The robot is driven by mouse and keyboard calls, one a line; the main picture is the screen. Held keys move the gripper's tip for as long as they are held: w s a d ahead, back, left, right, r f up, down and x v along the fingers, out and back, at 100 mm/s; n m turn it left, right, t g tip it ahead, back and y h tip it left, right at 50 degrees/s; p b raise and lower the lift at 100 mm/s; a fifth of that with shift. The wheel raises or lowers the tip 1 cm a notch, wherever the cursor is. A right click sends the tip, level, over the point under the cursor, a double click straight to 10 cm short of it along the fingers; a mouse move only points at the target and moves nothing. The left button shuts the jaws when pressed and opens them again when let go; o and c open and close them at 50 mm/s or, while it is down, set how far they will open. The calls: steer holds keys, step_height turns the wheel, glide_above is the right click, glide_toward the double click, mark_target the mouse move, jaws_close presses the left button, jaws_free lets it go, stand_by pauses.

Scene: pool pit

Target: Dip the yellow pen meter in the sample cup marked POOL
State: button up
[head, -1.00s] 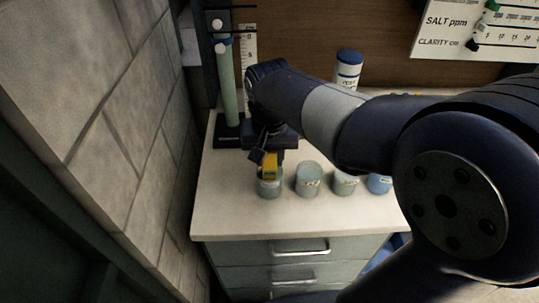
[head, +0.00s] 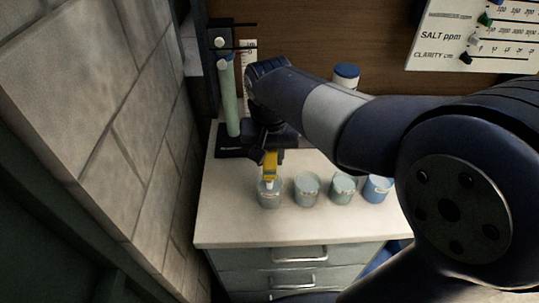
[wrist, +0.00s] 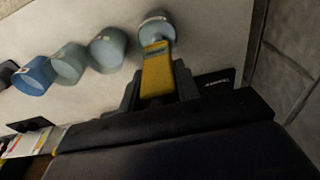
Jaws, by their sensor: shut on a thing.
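My gripper (head: 271,150) is shut on the yellow pen meter (head: 270,165), which points down with its pale tip at the mouth of the leftmost sample cup (head: 269,198). In the wrist view the yellow pen meter (wrist: 157,74) runs from the jaws to the rim of that cup (wrist: 157,27). I cannot tell whether the tip is inside the cup or just above it. Three similar cups stand in a row to its right: a grey one (head: 307,189), another grey one (head: 343,189) and a blue one (head: 377,189). The cup labels are too small to read.
The cups stand on a pale counter (head: 240,222) above drawers. A green-tinted tube on a dark stand (head: 229,105) is close behind my gripper. A stone wall (head: 85,110) bounds the left. A white bottle with a blue cap (head: 346,76) is partly behind my arm. The counter front is clear.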

steer(key=shift+r+p, duration=2.35)
steer(key=shift+r, duration=0.65)
steer(key=shift+d, duration=0.1)
